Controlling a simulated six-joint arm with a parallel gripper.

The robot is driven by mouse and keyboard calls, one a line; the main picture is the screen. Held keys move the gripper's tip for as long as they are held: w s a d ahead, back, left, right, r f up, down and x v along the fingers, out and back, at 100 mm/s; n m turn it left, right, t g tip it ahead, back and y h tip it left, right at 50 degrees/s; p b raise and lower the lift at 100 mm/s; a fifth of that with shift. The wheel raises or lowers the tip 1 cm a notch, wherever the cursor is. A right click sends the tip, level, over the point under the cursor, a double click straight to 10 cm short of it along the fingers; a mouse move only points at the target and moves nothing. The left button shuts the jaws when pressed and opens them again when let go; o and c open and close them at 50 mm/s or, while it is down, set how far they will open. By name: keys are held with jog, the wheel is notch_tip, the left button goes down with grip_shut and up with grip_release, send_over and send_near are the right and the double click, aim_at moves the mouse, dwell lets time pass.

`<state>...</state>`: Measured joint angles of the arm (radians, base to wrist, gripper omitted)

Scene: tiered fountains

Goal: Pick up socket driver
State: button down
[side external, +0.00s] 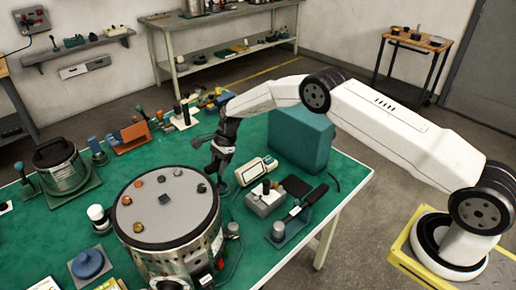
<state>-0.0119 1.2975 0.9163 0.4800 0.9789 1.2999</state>
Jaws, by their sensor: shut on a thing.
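My gripper (220,176) points down over the green table, just behind the large round metal drum and left of the white-and-green device. It is shut on a slim dark thing, which fits the socket driver (222,187). The thing is small and dark against the gripper, so its exact shape and whether it touches the table cannot be told.
The metal drum (134,228) with small knobs on top stands close in front. A white-and-green device (257,170), a grey box (265,202) and a teal case (301,140) are to the right. Tool holders (131,138) and a lidded pot (60,167) stand left.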

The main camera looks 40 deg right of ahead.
jog(key=shift+r, duration=0.2)
jog(key=shift+r, duration=1.45)
jog(key=shift+s+r, duration=0.25)
jog(key=shift+s, duration=0.05)
jog(key=s+d+r, duration=0.1)
jog(key=s+r, duration=0.8)
jog(key=s, duration=0.4)
jog(key=shift+s+d, duration=0.15)
jog(key=shift+d, duration=0.1)
jog(key=shift+r, duration=0.1)
